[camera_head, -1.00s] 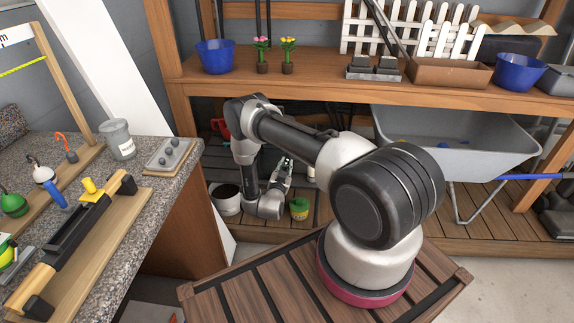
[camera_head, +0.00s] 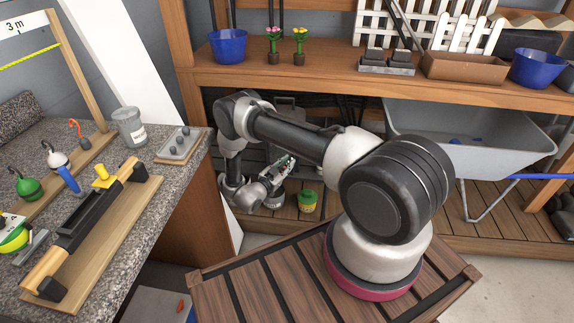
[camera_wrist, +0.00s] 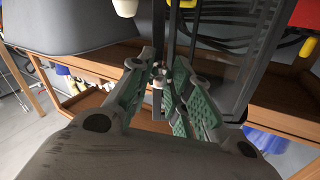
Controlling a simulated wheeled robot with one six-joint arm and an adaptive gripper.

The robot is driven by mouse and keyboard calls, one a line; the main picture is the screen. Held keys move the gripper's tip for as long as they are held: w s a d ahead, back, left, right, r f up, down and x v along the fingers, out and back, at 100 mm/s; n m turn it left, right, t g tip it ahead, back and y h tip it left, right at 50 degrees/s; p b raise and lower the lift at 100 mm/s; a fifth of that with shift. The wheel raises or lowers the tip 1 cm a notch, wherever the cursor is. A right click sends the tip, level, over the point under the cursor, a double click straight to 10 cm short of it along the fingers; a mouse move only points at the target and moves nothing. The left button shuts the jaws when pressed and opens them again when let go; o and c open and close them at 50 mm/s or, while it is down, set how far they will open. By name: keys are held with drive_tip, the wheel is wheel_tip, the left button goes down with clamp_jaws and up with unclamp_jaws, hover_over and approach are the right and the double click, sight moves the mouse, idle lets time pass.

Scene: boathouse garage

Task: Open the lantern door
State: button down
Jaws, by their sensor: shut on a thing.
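My gripper (camera_head: 284,164) is low under the wooden shelf in the head view, beyond my arm. In the wrist view its green-padded fingers (camera_wrist: 162,84) are close together, around a small pale grey part at their tips. This looks like the handle of the lantern door, though the fingers cover most of it. A dark-framed body with a see-through panel, apparently the lantern (camera_wrist: 258,70), stands just right of the fingers in the wrist view. In the head view, my arm hides much of the dark grey shape behind it. How far the door is open cannot be told.
A green-yellow pot (camera_head: 307,202) stands on the low slatted deck right of my gripper. A grey wheelbarrow (camera_head: 470,145) is further right. A stone-topped counter (camera_head: 190,205) bounds the left side. The wooden shelf (camera_head: 330,72) runs above my arm.

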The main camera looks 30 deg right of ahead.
drive_tip(key=c, duration=1.3)
unclamp_jaws()
drive_tip(key=shift+o, duration=0.2)
